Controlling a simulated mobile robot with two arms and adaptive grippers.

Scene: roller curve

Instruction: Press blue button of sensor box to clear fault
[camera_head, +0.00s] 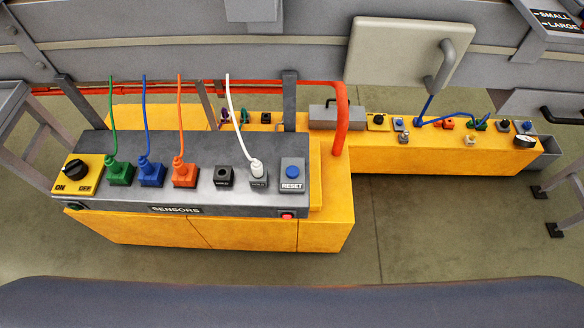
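The sensor box (200,196) is a long dark grey box labelled SENSORS on a yellow base at the left. Its blue button (292,173) sits on a grey RESET block at the box's right end. A red light or button (287,216) shows on the front face below it. A black knob (75,170) on a yellow ON/OFF plate is at the left end. Green (119,172), blue (151,172), orange (184,173) and white (257,170) plugs with cables stand between them; one black socket (223,176) is empty. Neither gripper is in view.
A yellow bench (440,158) with smaller buttons, plugs and a gauge extends behind to the right. A beige panel with a handle (408,55) hangs on the grey conveyor frame above. A red pipe (340,120) rises beside the box. Green floor (430,225) at right front is clear.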

